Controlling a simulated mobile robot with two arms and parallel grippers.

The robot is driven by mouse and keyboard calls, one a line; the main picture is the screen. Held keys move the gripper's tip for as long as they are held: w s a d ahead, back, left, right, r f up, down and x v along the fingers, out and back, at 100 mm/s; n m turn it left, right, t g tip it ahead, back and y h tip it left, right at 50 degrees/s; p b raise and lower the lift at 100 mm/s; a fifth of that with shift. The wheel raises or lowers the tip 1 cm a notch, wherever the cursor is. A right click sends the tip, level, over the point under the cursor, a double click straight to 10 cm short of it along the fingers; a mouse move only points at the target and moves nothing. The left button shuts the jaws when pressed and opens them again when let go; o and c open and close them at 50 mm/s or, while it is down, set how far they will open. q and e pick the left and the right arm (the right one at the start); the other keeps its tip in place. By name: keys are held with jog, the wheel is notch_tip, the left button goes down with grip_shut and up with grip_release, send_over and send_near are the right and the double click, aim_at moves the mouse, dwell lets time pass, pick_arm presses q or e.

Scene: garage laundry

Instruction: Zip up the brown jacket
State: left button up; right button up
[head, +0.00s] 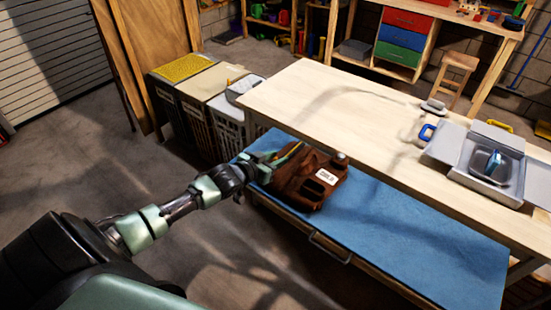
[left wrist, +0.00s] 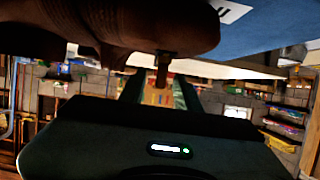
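The brown jacket (head: 312,189) lies on the blue surface of the low bench, with a white label on it. My left gripper (head: 272,163) is at the jacket's left edge. In the left wrist view the brown jacket (left wrist: 110,25) fills the upper left and middle. A small brownish tab (left wrist: 162,70), perhaps the zipper pull, hangs between the fingers of my left gripper (left wrist: 158,92). The fingers stand apart, with gaps seen on both sides of the tab. The zipper line itself cannot be made out clearly. My right gripper is in neither view.
The blue bench top (head: 430,235) is clear right of the jacket. A long wooden table (head: 330,95) runs behind it, with an open grey case (head: 460,150) at its right. Laundry bins (head: 190,110) stand behind on the left. A metal handle (head: 330,248) is on the bench's front.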

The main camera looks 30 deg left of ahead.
pick_arm(q)
grip_shut()
dwell(1.3)
